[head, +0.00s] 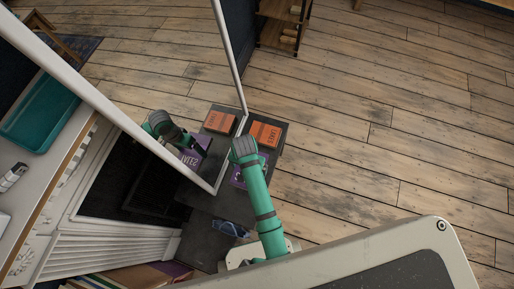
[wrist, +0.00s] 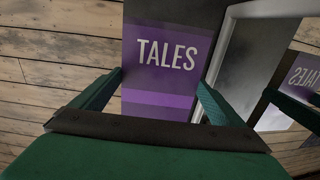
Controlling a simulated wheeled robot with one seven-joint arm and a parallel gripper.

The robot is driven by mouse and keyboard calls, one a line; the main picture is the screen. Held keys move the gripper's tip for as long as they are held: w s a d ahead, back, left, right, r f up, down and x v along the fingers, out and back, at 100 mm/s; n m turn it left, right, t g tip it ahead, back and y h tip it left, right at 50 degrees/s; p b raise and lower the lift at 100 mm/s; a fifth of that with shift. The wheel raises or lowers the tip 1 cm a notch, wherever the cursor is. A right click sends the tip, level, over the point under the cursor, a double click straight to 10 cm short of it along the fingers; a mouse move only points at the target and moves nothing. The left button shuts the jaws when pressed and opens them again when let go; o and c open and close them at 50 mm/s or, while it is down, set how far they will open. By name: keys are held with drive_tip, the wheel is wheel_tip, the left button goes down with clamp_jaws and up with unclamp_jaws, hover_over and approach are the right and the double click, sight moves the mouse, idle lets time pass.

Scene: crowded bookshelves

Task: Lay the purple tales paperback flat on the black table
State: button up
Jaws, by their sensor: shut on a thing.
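The purple tales paperback (wrist: 165,57) is between the two fingers of my gripper (wrist: 160,85) in the wrist view, with its TALES cover facing the camera. The fingers are shut on its side edges. In the head view the purple book (head: 238,179) shows in part beside and behind my wrist, which hides the rest of it and the fingers. The black table (head: 277,134) is beneath it; I cannot tell whether the book touches the tabletop.
An orange book (head: 266,132) lies on the far part of the black table. A white-framed mirror (head: 213,187) stands close on the left and reflects my arm and the books; it also shows in the wrist view (wrist: 252,70). Glasses (head: 230,229) lie nearer. Wooden floor is open at right.

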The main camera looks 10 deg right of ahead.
drive_tip(key=w+d+f, duration=0.1)
drive_tip(key=f, duration=0.1)
drive_tip(key=w+d+f, duration=0.1)
drive_tip(key=w+f, duration=0.1)
drive_tip(key=w+d+f, duration=0.1)
drive_tip(key=w+f, duration=0.1)
drive_tip(key=shift+f, duration=0.15)
drive_tip(key=shift+w+d+f, duration=0.1)
drive_tip(key=shift+w+f, duration=0.05)
drive_tip(key=shift+f, duration=1.5)
drive_tip(key=shift+f, duration=0.2)
